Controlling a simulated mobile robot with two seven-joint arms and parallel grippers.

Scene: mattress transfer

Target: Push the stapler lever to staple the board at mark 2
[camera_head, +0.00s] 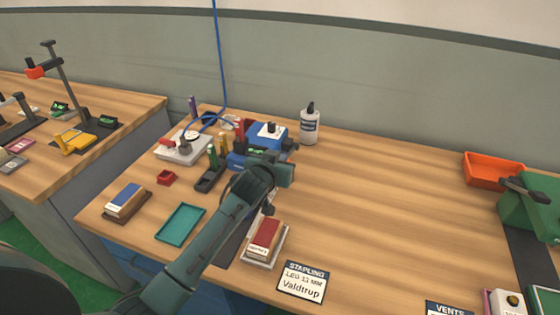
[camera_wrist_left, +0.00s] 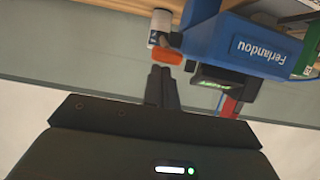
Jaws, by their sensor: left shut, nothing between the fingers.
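The blue stapler (camera_head: 268,136) stands near the back of the middle bench, partly hidden behind my left arm. In the left wrist view the picture is turned over, and the stapler's blue body (camera_wrist_left: 255,45) fills the upper right. Its orange lever (camera_wrist_left: 154,55) sticks out beside the body. My left gripper (camera_wrist_left: 162,72) is shut and empty, with its fingertips right at the lever; I cannot tell whether they touch it. The board and mark 2 cannot be made out; my arm hides the stapler's front. My right gripper is not in view.
A white bottle (camera_head: 310,127) stands behind the stapler. A teal tray (camera_head: 181,225), a red-topped block (camera_head: 265,236) and a stapling sign (camera_head: 302,283) lie nearer the front. The bench to the right is clear up to an orange bin (camera_head: 493,170).

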